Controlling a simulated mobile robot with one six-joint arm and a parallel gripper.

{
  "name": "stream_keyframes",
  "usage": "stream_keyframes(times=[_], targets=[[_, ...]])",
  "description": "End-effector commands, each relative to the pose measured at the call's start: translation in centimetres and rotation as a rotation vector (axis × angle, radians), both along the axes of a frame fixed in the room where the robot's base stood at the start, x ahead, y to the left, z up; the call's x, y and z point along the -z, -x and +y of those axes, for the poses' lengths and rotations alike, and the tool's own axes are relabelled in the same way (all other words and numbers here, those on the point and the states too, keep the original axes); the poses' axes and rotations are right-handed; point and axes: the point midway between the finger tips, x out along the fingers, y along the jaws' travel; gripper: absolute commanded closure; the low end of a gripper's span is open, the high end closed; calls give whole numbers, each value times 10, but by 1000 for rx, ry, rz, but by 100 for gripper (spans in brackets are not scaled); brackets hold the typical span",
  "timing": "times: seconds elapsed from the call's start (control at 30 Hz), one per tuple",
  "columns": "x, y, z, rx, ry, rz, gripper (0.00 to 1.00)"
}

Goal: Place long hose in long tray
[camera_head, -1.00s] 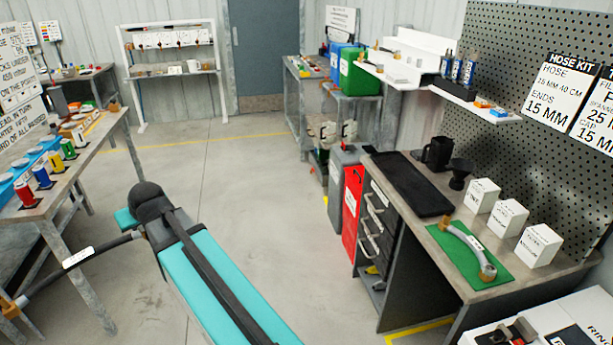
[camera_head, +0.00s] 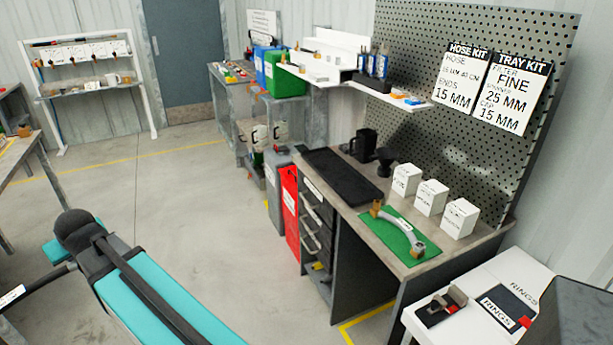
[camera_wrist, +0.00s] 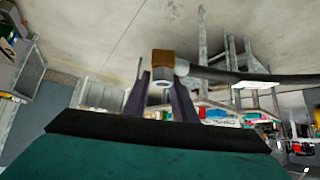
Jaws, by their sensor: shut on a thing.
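My gripper (camera_wrist: 160,88) is shut on a brass end fitting (camera_wrist: 162,62) of the long dark hose (camera_wrist: 235,76). The hose runs off to the right in the wrist view, with a white label on it. In the head view the hose (camera_head: 42,284) leaves the left edge beside my teal arm, and its far end is out of frame. My gripper is hidden behind my arm there. A long black tray (camera_head: 343,178) lies on the workbench to the right, and it looks empty.
A short grey hose with brass ends (camera_head: 402,228) lies on a green mat (camera_head: 390,240) in front of the tray. The floor (camera_head: 200,215) between my arm and the bench is clear.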

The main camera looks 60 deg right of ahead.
Motion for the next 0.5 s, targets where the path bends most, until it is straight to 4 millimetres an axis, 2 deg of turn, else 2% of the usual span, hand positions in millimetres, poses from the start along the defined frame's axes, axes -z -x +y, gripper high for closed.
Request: stream_keyframes(times=[0.17, 0.5], targets=[[5, -1, -51, 128, -2, -1, 100], [19, 17, -189, 489, -4, -3, 100]])
